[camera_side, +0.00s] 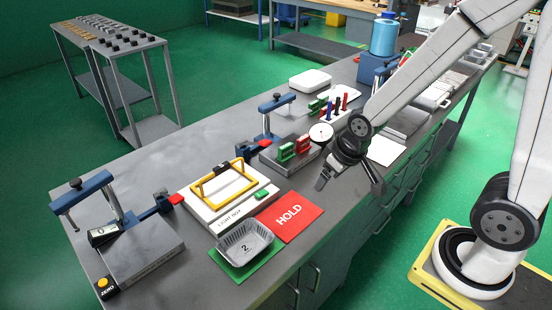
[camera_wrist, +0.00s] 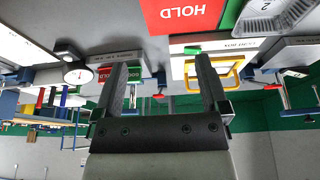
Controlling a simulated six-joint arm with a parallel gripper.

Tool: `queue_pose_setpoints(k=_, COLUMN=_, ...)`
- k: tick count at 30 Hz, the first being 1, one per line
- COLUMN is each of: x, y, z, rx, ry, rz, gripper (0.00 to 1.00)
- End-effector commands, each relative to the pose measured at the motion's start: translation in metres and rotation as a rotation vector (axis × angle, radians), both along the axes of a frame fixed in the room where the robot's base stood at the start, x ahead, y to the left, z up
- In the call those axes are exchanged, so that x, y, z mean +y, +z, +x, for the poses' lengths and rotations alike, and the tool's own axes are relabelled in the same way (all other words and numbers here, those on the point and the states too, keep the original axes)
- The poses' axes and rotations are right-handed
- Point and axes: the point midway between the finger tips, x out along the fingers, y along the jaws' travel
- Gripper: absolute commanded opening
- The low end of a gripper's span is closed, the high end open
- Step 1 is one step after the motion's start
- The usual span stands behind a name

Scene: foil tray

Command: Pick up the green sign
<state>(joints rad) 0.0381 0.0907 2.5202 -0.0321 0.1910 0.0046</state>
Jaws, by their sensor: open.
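The green sign (camera_side: 222,264) lies flat on the bench near the front edge. A grey foil tray (camera_side: 246,246) marked 2 sits on it and hides most of it, including any lettering. In the wrist view a green strip (camera_wrist: 231,14) shows between the red sign and the tray (camera_wrist: 268,27). The red HOLD sign (camera_side: 289,217) lies just right of the tray. My gripper (camera_side: 350,184) is open and empty, right of the red sign and raised near the bench's front edge. Its spread fingers also show in the wrist view (camera_wrist: 162,62).
A white light box (camera_side: 220,214) with a yellow frame (camera_side: 245,172) stands behind the tray. A grey scale-like device (camera_side: 142,258) is at the left. A dial gauge (camera_side: 320,134) and a stand with red and green blocks (camera_side: 286,152) are close to my gripper.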

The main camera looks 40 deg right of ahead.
Motion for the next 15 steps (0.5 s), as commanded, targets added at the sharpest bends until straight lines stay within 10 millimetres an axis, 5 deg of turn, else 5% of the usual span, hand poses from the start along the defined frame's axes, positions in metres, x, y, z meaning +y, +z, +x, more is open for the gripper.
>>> queue_pose_setpoints(k=15, x=-0.054, y=-0.037, z=0.100, rx=-0.402, ry=-0.031, rz=-0.035, gripper=0.94)
